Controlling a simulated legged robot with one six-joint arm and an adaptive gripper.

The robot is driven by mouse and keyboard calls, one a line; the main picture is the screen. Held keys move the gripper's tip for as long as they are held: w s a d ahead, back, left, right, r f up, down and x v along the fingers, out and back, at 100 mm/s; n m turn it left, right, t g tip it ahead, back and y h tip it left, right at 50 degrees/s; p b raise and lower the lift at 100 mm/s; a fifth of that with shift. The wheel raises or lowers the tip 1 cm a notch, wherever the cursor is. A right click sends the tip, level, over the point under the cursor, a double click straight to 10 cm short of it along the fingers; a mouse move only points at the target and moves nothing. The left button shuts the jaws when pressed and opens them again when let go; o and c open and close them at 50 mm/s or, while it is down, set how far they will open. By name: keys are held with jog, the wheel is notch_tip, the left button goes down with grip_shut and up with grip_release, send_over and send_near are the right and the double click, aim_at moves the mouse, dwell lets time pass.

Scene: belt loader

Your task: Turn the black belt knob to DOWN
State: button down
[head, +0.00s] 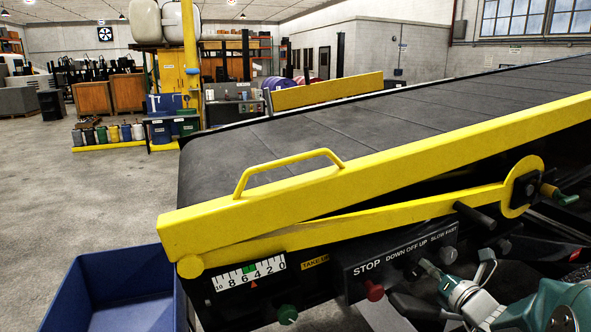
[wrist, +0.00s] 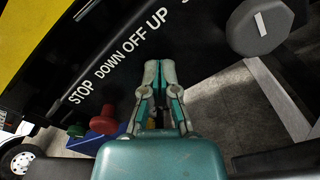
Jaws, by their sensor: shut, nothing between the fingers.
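The control panel (head: 352,283) carries the labels STOP, DOWN OFF UP and SLOW FAST. A small dark knob (head: 412,272), apparently the belt knob, sits under DOWN OFF UP, partly hidden by my gripper (head: 428,268). My gripper is teal and grey, with its fingers closed together and empty. In the wrist view my fingertips (wrist: 160,66) are just below OFF and UP. The belt knob cannot be made out there, so its pointer and any contact with my fingers cannot be told.
A larger grey knob (wrist: 260,28) with a white line sits right of UP. A red stop button (head: 374,291) and a green knob (head: 287,314) lie to the left. The yellow rail (head: 370,178) runs above the panel. A blue bin (head: 120,290) stands at lower left.

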jog(key=shift+a+f, duration=0.15)
jog(key=shift+f, duration=0.15)
dwell(0.4)
jog(key=shift+s+a+r, duration=0.1)
jog(key=shift+s+a, duration=0.05)
jog(key=shift+a, duration=0.05)
jog(key=shift+d+r, duration=0.2)
jog(key=shift+r, duration=0.15)
jog(key=shift+v, duration=2.95)
jog(key=shift+r, duration=0.1)
